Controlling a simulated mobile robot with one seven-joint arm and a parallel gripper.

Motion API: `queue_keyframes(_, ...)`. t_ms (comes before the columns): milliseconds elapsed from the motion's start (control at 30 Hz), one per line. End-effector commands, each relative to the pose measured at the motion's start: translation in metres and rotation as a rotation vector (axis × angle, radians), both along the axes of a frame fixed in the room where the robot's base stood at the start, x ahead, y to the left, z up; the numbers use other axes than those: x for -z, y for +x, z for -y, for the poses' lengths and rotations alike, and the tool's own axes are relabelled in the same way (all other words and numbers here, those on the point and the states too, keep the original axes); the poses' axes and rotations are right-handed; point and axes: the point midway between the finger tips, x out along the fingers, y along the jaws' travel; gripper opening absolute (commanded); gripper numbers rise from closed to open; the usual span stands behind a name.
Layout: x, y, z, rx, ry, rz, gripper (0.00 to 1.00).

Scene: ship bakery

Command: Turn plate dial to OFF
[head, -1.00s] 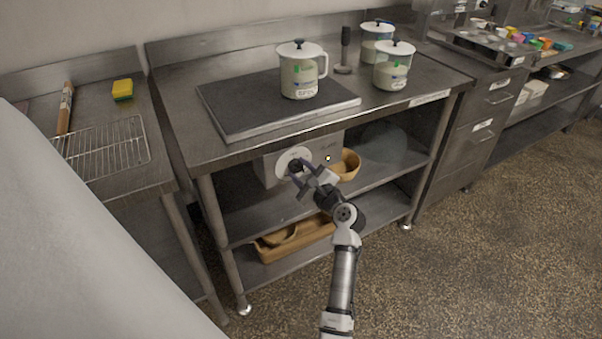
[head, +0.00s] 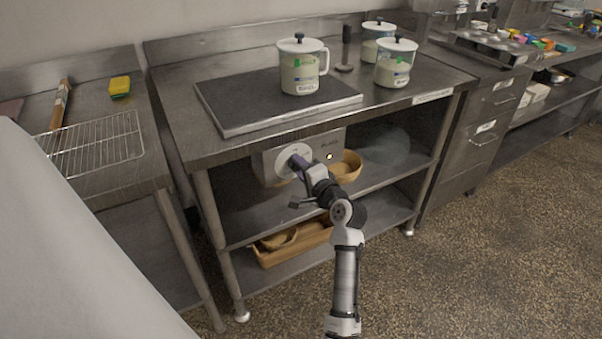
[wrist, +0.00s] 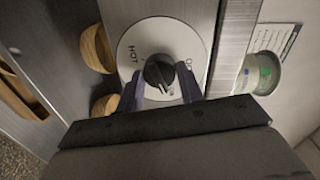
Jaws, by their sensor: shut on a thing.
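The plate dial is a black knob (wrist: 160,72) on a round white face (wrist: 161,40), on the grey control box under the hot plate. In the wrist view the face has "HOT" printed at left and other lettering at right, partly hidden by a finger. My gripper (wrist: 164,88) is shut on the knob, with one purple finger on each side. In the head view my gripper (head: 299,164) reaches the white face (head: 283,163) and hides the knob. The exact dial setting is hard to read.
A small light (head: 329,157) on the box looks lit. The dark hot plate (head: 250,102) above carries a white lidded pot (head: 300,70). A wooden bowl (head: 347,166) sits on the shelf right of the box. The floor (head: 480,250) at right is clear.

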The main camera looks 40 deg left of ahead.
Motion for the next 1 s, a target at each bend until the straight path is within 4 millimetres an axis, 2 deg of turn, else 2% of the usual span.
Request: queue_keyframes(1000, 0.0047, -0.0018, -0.0002, 0.0, -0.364, 0.876, 0.14)
